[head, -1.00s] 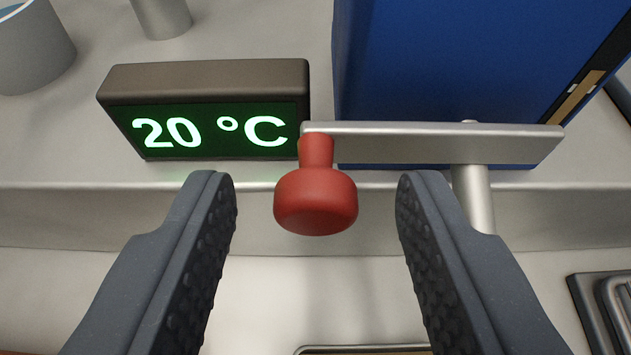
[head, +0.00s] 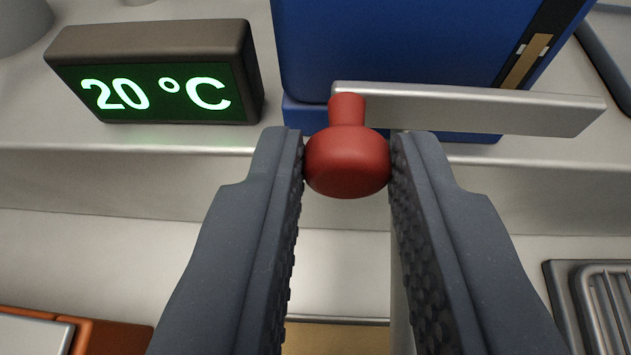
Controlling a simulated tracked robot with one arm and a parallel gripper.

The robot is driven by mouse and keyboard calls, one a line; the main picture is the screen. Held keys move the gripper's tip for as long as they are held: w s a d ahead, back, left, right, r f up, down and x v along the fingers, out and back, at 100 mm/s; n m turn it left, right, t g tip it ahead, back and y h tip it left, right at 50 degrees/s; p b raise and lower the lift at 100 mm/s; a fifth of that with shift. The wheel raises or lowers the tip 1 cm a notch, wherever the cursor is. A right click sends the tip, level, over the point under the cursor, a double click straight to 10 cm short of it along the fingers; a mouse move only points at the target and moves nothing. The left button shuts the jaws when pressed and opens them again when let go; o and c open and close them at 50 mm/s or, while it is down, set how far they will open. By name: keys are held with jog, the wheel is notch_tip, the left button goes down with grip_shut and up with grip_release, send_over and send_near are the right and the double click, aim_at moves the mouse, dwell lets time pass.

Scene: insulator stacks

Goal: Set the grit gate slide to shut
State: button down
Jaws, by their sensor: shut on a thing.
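A red knob (head: 347,163) sits at the left end of a flat metal bar (head: 470,108) in the head view. My gripper (head: 347,160) is shut on the red knob, with one dark ridged finger on each side of it. The bar runs to the right in front of a blue box (head: 400,45). A tan strip in a dark slot (head: 527,60) shows on the right side of the blue box; I cannot tell whether it is the slide or its mark.
A display reading 20 °C (head: 155,95) stands left of the knob on a grey ledge (head: 120,160). An orange and grey item (head: 75,330) lies at lower left, and a ribbed metal tray (head: 590,300) at lower right.

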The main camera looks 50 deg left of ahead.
jog(key=shift+w+d, duration=0.35)
jog(key=shift+d, duration=0.15)
jog(key=c, duration=1.6)
grip_release()
jog(key=shift+r, duration=0.1)
jog(key=o, duration=0.3)
jog(key=shift+w, duration=0.1)
jog(key=shift+o, duration=0.2)
jog(key=shift+s+a, duration=0.25)
jog(key=shift+a, duration=0.05)
jog(key=shift+s, duration=0.1)
jog(key=p+v, duration=0.1)
jog(key=v, duration=1.2)
jog(key=shift+d, duration=0.35)
jog(key=shift+s, duration=0.1)
